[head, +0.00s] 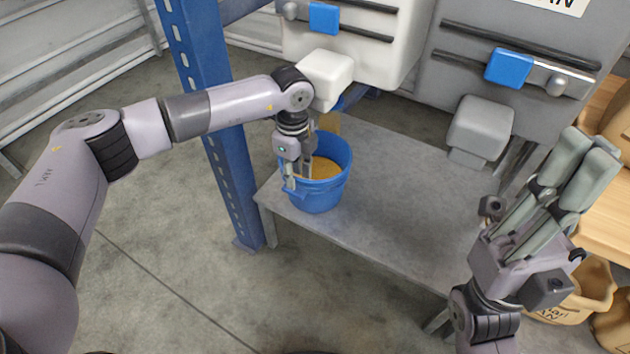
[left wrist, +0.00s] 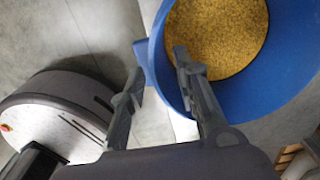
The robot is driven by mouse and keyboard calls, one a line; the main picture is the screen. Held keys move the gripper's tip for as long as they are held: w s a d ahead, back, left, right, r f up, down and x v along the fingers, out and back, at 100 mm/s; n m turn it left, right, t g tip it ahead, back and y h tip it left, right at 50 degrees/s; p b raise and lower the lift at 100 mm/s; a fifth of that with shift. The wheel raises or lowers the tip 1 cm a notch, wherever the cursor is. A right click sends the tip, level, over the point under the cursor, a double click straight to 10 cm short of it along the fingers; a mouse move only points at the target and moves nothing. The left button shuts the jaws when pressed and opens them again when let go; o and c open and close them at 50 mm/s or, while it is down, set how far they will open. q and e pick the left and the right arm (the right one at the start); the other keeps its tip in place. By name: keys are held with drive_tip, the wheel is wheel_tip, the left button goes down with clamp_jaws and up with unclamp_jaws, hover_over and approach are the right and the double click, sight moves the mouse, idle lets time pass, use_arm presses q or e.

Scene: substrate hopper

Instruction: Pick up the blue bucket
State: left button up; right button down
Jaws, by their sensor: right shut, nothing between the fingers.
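The blue bucket (head: 318,195) stands upright on the grey metal table, holding yellow-orange grains. It also shows in the left wrist view (left wrist: 290,65), with the grains in it. My left gripper (head: 299,181) points down at the bucket's near-left rim. In the left wrist view the left gripper (left wrist: 160,75) has its fingers apart, one outside the bucket wall and one over the inside, with the rim between them. I cannot see both fingers pressing on the wall. My right gripper (head: 585,150) is shut and empty, pointing up at the right, well away from the bucket.
The grey table (head: 400,215) is clear to the right of the bucket. A blue post (head: 215,120) stands just left of the table. A white hopper (head: 350,40) and a grey hopper (head: 510,95) hang above it. Brown sacks (head: 575,295) stand at the lower right.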

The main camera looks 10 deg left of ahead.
use_arm(q)
drive_tip(key=shift+f, duration=0.7)
drive_tip(key=shift+c, duration=0.5)
clamp_jaws()
drive_tip(key=shift+r, duration=0.1)
